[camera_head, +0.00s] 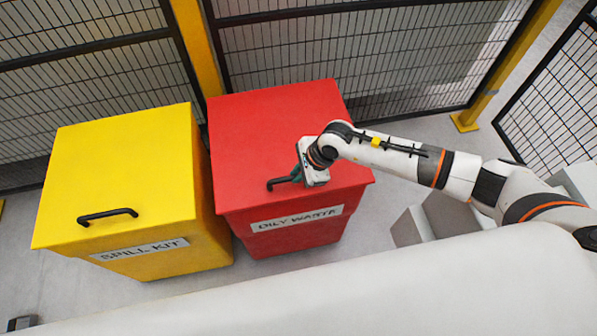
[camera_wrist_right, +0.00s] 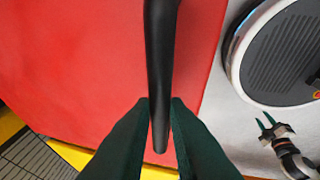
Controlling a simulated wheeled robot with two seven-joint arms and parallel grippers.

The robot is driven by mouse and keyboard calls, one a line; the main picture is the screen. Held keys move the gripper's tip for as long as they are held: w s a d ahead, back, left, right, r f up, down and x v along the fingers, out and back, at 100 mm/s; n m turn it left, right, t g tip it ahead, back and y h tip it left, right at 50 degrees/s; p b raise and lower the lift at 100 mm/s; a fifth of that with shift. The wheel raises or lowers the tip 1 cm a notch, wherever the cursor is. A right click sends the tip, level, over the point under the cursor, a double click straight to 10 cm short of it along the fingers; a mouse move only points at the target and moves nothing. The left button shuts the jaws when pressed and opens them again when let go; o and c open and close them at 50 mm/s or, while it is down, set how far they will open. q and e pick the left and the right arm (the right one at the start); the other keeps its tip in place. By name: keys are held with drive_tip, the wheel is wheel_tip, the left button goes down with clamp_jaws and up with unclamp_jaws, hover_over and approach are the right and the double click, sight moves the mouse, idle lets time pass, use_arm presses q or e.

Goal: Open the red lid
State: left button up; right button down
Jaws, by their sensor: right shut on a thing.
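The red lid (camera_head: 265,120) lies flat and closed on the red bin marked OILY WASTE (camera_head: 297,219). Its black handle (camera_head: 279,184) is on top near the front edge. My right gripper (camera_head: 293,175) is at this handle, its fingers partly hidden by its own wrist. In the right wrist view the dark green fingers (camera_wrist_right: 161,112) are shut on the black handle (camera_wrist_right: 161,55), one on each side, with the red lid (camera_wrist_right: 80,70) behind. My left gripper (camera_wrist_right: 267,122) shows small at the right of the wrist view, with its green fingertips apart and nothing between them.
A yellow bin marked SPILL KIT (camera_head: 140,248), with its closed lid (camera_head: 125,165) and black handle (camera_head: 107,215), stands close at the left. A mesh fence (camera_head: 330,55) with yellow posts (camera_head: 197,45) runs behind both bins.

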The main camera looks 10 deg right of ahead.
drive_tip(key=shift+r, duration=0.1)
